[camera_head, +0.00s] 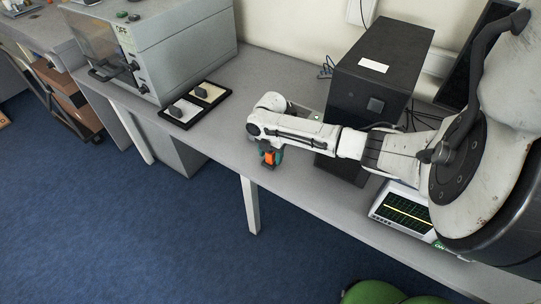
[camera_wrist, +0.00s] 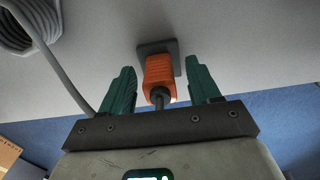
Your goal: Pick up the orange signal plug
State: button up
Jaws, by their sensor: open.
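The orange signal plug (camera_wrist: 159,72) shows in the wrist view, with a dark square plate (camera_wrist: 170,48) at its far end and a dark stem at its near end. It lies between the two teal fingers of my gripper (camera_wrist: 161,66). The fingers are open, with a visible gap on each side of the plug. In the head view my gripper (camera_head: 271,155) points down near the table's front edge, and the orange plug (camera_head: 269,159) shows small between the fingers. The arm hides part of the area behind it.
A coiled grey cable (camera_wrist: 28,25) is beside the left finger in the wrist view.

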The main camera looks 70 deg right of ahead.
jog(key=shift+f, duration=0.35)
jog(key=shift+c, duration=0.2)
jog(key=c, duration=1)
notch_tip(320, 180, up, 10)
jog(key=shift+r, duration=0.1)
